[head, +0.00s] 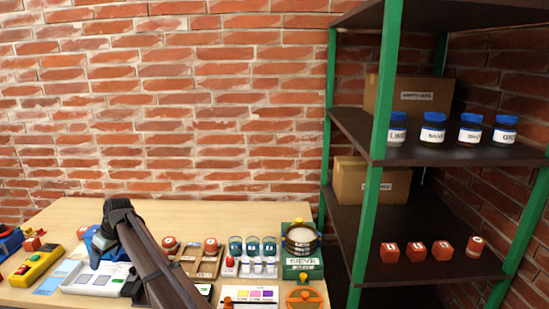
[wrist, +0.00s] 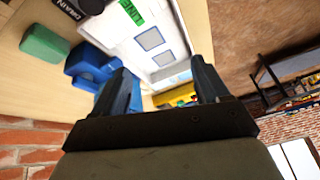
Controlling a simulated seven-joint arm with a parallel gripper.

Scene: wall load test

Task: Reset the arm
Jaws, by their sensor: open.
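My gripper (wrist: 165,88) is open in the wrist view, with its two dark fingers apart and nothing between them. A white device with panels (head: 95,280) lies under and beside my arm. It also shows beyond the fingertips in the wrist view (wrist: 150,30). A blue object (wrist: 90,65) sits beside the left finger in the wrist view; I cannot tell whether they touch.
A yellow control box (head: 37,265) lies at the left. Several red-topped items, teal-topped jars and a green sieve machine (head: 300,255) stand right of my arm. A green-posted shelf (head: 384,100) holds blue-lidded jars (head: 433,130), cardboard boxes (head: 410,95) and red blocks (head: 417,251). A brick wall stands behind.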

